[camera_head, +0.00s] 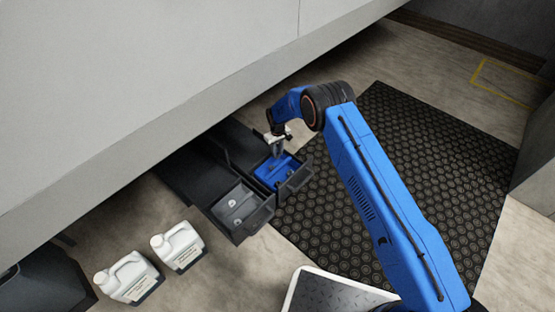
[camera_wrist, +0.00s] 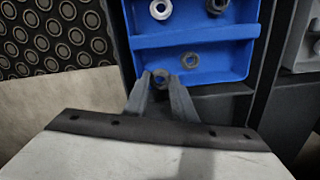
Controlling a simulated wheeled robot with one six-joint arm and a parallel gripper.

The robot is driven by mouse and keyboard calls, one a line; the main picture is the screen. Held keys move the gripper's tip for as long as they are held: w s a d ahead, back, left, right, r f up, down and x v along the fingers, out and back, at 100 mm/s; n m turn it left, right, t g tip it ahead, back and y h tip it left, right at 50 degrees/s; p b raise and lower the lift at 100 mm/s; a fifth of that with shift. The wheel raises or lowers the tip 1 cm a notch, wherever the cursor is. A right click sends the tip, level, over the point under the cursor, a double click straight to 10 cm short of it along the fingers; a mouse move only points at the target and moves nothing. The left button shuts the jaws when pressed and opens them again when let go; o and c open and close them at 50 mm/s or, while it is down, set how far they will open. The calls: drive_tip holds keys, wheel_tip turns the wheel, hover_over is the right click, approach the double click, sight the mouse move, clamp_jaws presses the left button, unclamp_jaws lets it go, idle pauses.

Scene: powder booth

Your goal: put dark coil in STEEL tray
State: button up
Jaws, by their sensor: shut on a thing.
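My gripper (camera_head: 277,152) is over the blue tray (camera_head: 290,164) in an open drawer. Another dark piece (camera_wrist: 215,6) lies in the tray's far compartment, cut off by the frame. The grey tray (camera_head: 222,205), seemingly the steel one, is in the open drawer to the left, with small light pieces in it.
In the blue tray are also a light ring (camera_wrist: 160,9) and a brownish nut (camera_wrist: 190,62). Two white jugs (camera_head: 130,277) (camera_head: 178,246) stand on the floor at left. A large grey cabinet (camera_head: 150,80) overhangs the drawers. A black studded mat (camera_head: 400,160) lies at right.

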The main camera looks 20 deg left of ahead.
sight(278, 154)
drive_tip(key=shift+f, duration=2.2)
drive_tip(key=shift+f, duration=0.1)
drive_tip(key=o, duration=0.7)
drive_tip(key=shift+o, duration=0.2)
wheel_tip(278, 154, up, 12)
drive_tip(key=shift+r, duration=0.1)
